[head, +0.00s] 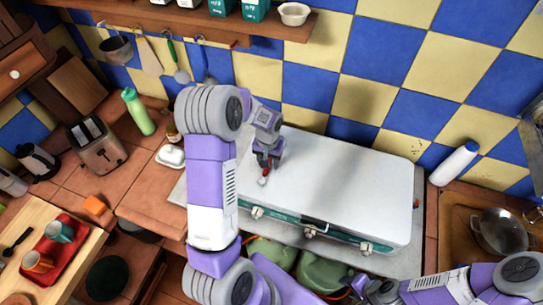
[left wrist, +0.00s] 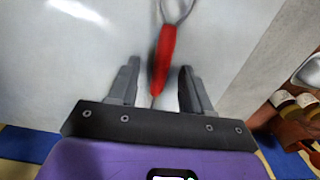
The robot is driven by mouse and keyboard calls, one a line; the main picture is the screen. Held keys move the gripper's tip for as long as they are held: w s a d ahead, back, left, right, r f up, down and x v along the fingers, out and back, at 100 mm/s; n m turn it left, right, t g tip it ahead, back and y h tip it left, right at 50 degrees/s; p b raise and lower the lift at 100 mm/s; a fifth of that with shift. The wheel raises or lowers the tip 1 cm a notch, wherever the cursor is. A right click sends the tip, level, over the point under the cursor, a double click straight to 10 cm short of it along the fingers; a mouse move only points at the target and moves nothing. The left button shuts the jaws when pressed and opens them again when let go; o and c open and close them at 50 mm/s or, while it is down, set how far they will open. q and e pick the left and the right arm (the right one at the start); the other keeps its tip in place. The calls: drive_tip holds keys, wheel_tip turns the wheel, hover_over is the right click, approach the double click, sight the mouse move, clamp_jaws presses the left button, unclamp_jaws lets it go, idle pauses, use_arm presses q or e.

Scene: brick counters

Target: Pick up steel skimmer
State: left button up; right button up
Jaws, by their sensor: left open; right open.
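A utensil with a red handle and a grey metal head, apparently the steel skimmer (left wrist: 164,52), shows in the left wrist view. Its handle lies between the open fingers of my left gripper (left wrist: 160,70), with its head beyond them. In the head view, a small red and grey part of the skimmer (head: 263,180) shows just below my left gripper (head: 266,160), over the white stove lid (head: 330,185). The rest is hidden by the gripper. I cannot tell whether the fingers touch the handle. My right gripper (head: 362,287) is open and empty at the bottom, in front of the stove.
A toaster (head: 97,147), green bottle (head: 138,112) and white butter dish (head: 171,156) stand to the left. A white bottle (head: 455,163) and pot (head: 500,232) stand to the right.

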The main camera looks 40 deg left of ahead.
use_arm(q)
drive_tip(key=shift+s, duration=0.15)
drive_tip(key=shift+c, duration=0.3)
clamp_jaws()
